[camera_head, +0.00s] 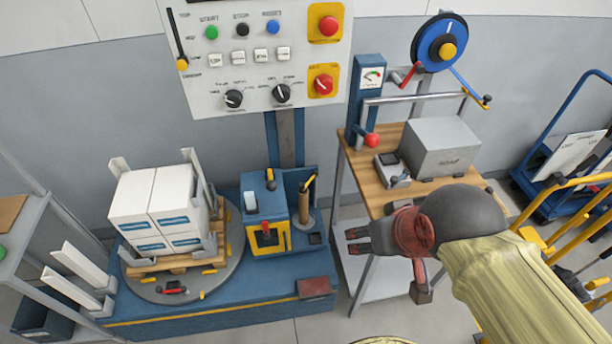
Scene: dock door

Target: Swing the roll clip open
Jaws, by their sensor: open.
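My gripper (350,240) is dark grey, with its fingers pointing left, in front of the wooden-topped bench. Its fingers are apart, with nothing seen between them. To its left, a blue wrapping machine (262,204) carries an upright brownish roll (304,212) on its right side. A yellow-tipped piece (309,183) stands at the top of the roll; I cannot tell for certain whether it is the roll clip. A dark lever with a yellow end (270,177) is on the blue housing beside it. My gripper is apart from the roll, to its right and a little lower in the picture.
White boxes (155,200) stand on a pallet on the round turntable (221,282) at left. A control panel (262,60) hangs above the machine. The bench (372,184) holds a grey box (440,147). Yellow rails (570,212) and a blue cart stand at right.

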